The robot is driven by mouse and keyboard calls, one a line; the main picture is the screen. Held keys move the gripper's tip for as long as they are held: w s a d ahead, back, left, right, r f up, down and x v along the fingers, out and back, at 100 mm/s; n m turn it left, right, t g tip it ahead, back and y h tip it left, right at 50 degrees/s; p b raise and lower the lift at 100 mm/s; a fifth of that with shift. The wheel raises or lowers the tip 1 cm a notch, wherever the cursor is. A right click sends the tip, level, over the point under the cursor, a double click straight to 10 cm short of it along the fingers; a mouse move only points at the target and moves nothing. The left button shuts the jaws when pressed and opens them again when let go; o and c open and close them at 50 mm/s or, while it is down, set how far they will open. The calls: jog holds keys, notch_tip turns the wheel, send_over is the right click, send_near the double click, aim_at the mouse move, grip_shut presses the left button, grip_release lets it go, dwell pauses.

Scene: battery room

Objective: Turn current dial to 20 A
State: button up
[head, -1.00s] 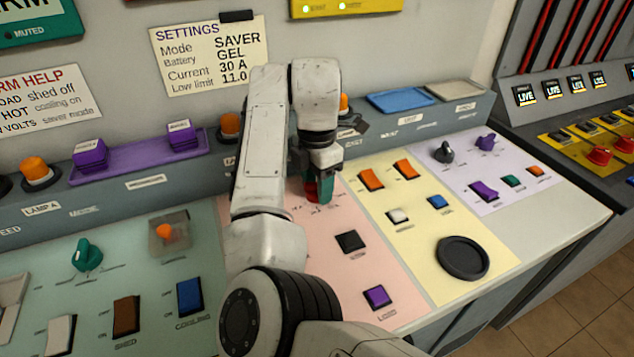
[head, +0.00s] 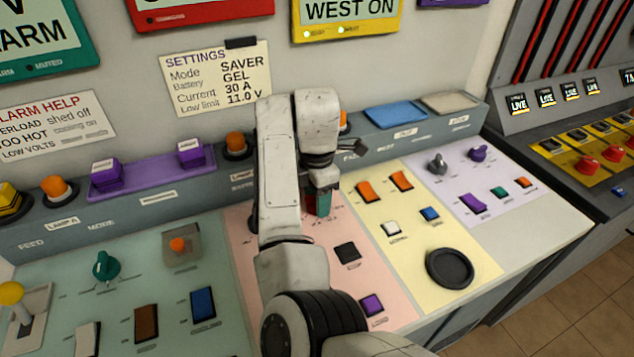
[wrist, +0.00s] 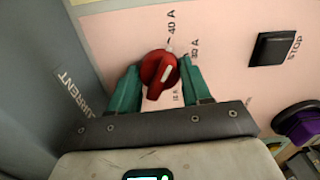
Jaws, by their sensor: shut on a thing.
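The current dial is a red knob (wrist: 155,66) on the pink panel, with a ridge and a white line on it. My gripper (wrist: 156,78) has teal fingers on both sides of the knob and is shut on it. In the wrist view, the white line slants between upper right and lower left. Labels reading 40 A and apparently 30 A stand beyond the knob, and a small one, perhaps 16 A, stands near the right finger. Other scale marks are hidden. In the head view, my gripper (head: 318,203) covers most of the dial.
A black switch (head: 347,253) and a purple switch (head: 372,305) sit on the pink panel near my arm. A settings card (head: 216,78) on the wall reads Current 30 A. Orange switches (head: 367,191) stand close to the right of my gripper.

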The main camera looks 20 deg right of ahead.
jog(key=shift+d+r+m+p, duration=0.1)
jog(key=shift+r+m+p, duration=0.3)
jog(key=shift+p, duration=0.8)
jog(key=m+p, duration=0.1)
jog(key=p, duration=0.2)
jog(key=shift+f+m+p, duration=0.2)
jog(key=shift+m+p, duration=0.1)
jog(key=shift+p, duration=0.1)
jog(key=m+p, duration=0.3)
jog(key=shift+m, duration=0.3)
jog(key=m+p, duration=0.3)
jog(key=m, duration=0.2)
jog(key=shift+f, duration=0.1)
jog(key=m+p, duration=0.1)
jog(key=m, duration=0.4)
jog(key=shift+f+p, duration=0.1)
jog(key=shift+p, duration=0.25)
jog(key=shift+m, duration=0.3)
jog(key=o, duration=1.1)
jog(key=shift+c, duration=0.2)
